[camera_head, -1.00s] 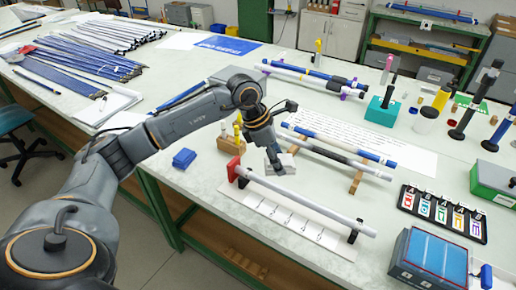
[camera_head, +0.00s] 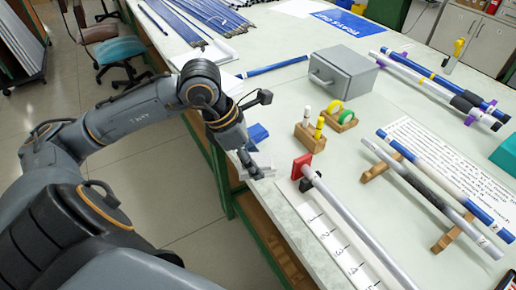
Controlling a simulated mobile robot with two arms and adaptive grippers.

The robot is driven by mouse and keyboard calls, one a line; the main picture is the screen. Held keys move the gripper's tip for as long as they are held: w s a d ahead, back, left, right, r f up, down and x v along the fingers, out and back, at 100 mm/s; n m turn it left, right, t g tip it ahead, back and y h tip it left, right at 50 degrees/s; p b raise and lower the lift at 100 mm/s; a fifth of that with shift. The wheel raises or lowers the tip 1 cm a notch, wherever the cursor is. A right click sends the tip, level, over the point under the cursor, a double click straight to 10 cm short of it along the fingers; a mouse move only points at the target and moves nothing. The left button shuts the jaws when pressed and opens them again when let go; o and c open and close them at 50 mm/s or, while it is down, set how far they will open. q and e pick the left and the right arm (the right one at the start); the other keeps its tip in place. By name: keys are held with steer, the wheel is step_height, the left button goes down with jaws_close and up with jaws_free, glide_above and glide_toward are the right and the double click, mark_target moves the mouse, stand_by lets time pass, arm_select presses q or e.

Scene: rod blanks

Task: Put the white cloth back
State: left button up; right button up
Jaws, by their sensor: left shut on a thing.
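My left gripper (camera_head: 252,168) points down at the table's near edge, just left of the red end block of the rod rest. It is shut on the white cloth (camera_head: 264,172), a small pale grey-white piece at its fingertips, partly hidden by the fingers. A blue block-like pad or cloth (camera_head: 257,133) lies right behind the gripper on the table. I cannot tell whether the white cloth touches the table. My right gripper is out of view.
A red end block (camera_head: 301,167) and grey rod (camera_head: 350,222) lie along a marked white strip (camera_head: 333,245). Wooden holders with markers (camera_head: 310,135) and tape rolls (camera_head: 341,118) stand behind, near a grey drawer box (camera_head: 343,76). A striped blue-white rod (camera_head: 445,185) lies on wooden supports.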

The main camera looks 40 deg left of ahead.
arm_select(q)
steer(key=w+a+f+p, duration=0.1)
steer(key=w+f, duration=0.1)
steer(key=w, duration=0.1)
steer(key=w+a+f+p, duration=0.1)
steer(key=w+a+f, duration=0.1)
steer(key=w+f, duration=0.1)
steer(key=w+a+f+p, duration=0.1)
steer(key=w+f, duration=0.2)
steer(key=w, duration=0.2)
steer(key=shift+w+a+f, duration=0.2)
steer(key=shift+a+f, duration=0.05)
steer(key=shift+a, duration=0.15)
steer(key=shift+w+a+f, duration=0.2)
steer(key=shift+w+f, duration=0.15)
steer(key=shift+f, duration=0.15)
step_height(320, 180, down, 2)
steer(key=shift+f+p, duration=0.15)
steer(key=shift+p, duration=0.6)
steer(key=shift+w+f, duration=0.1)
steer(key=shift+f, duration=0.4)
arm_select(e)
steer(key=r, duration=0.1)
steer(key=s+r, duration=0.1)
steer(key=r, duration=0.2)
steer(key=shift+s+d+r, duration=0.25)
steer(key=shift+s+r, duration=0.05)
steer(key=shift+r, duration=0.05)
